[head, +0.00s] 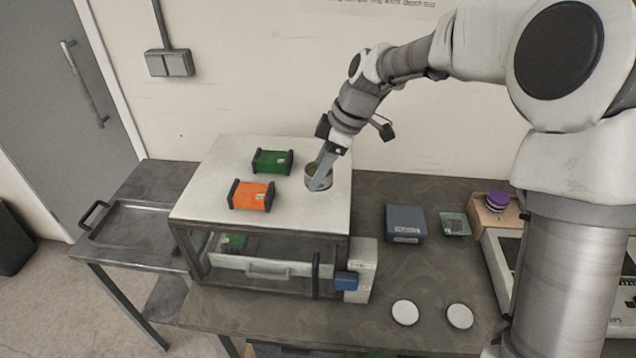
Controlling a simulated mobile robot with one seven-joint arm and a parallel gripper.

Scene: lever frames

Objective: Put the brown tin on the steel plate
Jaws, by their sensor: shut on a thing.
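A small round tin (327,181), brownish at its open top and pale on its side, stands upright at the right part of a pale flat top (215,205) on a metal frame. My gripper (318,184) reaches down from the upper right and is shut on this tin. A finger hides part of it. I cannot tell whether the tin touches the surface or is just above it. A dark grey metal tray-like plate (158,212) with a handle lies on the lower bench at the left; it is empty. I cannot tell for sure which surface is the steel plate.
A green box (272,162) and an orange box (252,195) stand left of the tin. A drawer (262,269) is below the top.

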